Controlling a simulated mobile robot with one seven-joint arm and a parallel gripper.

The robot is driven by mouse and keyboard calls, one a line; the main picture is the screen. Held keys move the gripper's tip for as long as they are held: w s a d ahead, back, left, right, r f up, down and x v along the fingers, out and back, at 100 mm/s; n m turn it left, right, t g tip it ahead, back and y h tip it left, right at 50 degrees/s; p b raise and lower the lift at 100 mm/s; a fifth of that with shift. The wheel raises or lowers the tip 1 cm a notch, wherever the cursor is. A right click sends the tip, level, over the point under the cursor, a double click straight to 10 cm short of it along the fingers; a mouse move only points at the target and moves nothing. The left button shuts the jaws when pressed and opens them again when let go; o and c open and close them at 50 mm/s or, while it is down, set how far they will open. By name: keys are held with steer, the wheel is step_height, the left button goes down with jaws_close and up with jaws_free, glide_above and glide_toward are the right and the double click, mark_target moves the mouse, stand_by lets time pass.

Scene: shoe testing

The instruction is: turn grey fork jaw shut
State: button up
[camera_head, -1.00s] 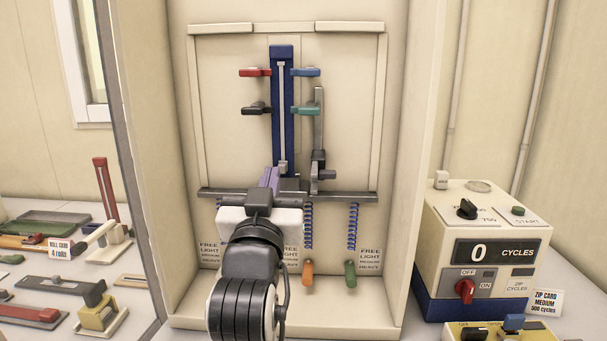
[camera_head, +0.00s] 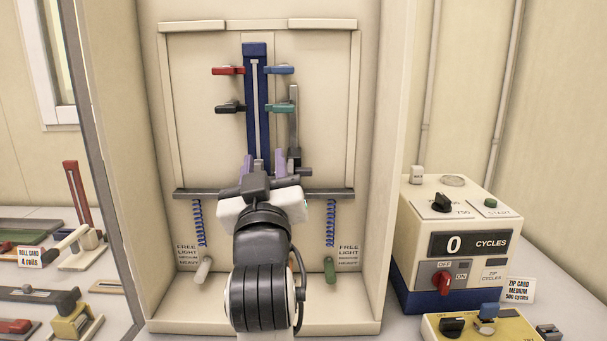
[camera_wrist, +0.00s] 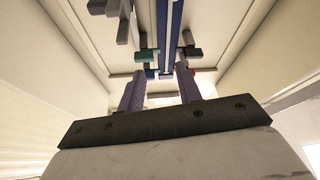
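My gripper (camera_head: 264,163) is in front of the cabinet's lower rail, below the jaw levers. Its two purple fingers stand apart with nothing held between them; they also show in the wrist view (camera_wrist: 160,90). A dark grey lever (camera_head: 230,107) sticks out left of the blue upright (camera_head: 255,120), level with a green lever (camera_head: 281,107) on the right. A separate grey upright bar (camera_head: 294,125) with a dark block low on it stands right of the blue upright, close to the right finger. I cannot tell which grey part is the fork jaw, or whether it touches my finger.
A red lever (camera_head: 228,70) and a blue lever (camera_head: 279,69) sit higher up. Springs with a white handle (camera_head: 203,270) and a green handle (camera_head: 330,270) hang below the rail (camera_head: 332,194).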

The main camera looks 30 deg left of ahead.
steer(key=w+d+r+n+g+y, duration=0.2)
steer(key=d+n+g+y, duration=0.15)
steer(key=d+n, duration=0.55)
steer(key=n+g+h, duration=0.2)
steer(key=n+g, duration=0.2)
steer(key=n, duration=0.6)
glide_toward(306, 174)
steer(key=p+x, duration=0.3)
steer(key=x, duration=0.6)
steer(key=shift+w+a, duration=0.2)
steer(key=shift+a, duration=0.1)
steer(key=shift+c, duration=0.2)
jaws_close()
